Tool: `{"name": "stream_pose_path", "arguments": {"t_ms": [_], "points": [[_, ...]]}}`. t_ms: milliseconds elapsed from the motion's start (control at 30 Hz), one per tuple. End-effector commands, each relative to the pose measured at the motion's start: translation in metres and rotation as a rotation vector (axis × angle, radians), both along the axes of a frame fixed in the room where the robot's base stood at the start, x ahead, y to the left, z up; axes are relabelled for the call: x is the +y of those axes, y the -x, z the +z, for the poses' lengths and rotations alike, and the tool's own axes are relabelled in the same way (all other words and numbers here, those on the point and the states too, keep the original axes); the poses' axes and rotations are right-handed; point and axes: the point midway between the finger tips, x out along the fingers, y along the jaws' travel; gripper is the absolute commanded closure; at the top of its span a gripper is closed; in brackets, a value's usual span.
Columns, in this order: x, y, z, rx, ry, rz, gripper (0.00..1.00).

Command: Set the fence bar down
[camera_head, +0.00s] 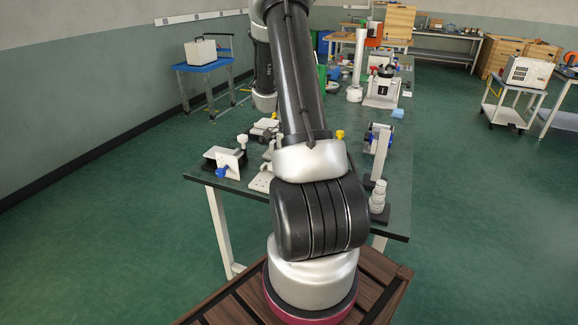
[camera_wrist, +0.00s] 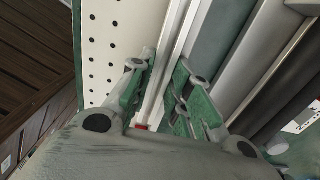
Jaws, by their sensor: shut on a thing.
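The fence bar (camera_wrist: 171,52), a long pale metal bar, runs up the wrist view between the two green-padded fingers of my gripper (camera_wrist: 156,88). My gripper is shut on it. The bar's upper end runs out of the frame, and its lower end is hidden by the gripper. A small red spot shows near the bar's lower part. In the head view my own arm hides the gripper, and I cannot make out the held bar there.
A white plate with rows of dark holes (camera_wrist: 100,45) lies left of the bar. In the head view, the dark green table (camera_head: 397,205) carries white fixtures (camera_head: 226,162) at left and a stacked light-grey piece (camera_head: 378,197) at right.

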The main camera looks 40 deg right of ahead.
Motion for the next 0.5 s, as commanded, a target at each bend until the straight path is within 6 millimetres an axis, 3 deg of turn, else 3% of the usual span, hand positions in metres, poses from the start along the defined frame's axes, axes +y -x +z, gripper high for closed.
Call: {"name": "stream_pose_path", "arguments": {"t_ms": [500], "points": [[0.0009, 0.0010, -0.0097, 0.003, -0.003, 0.000, 1.00]]}}
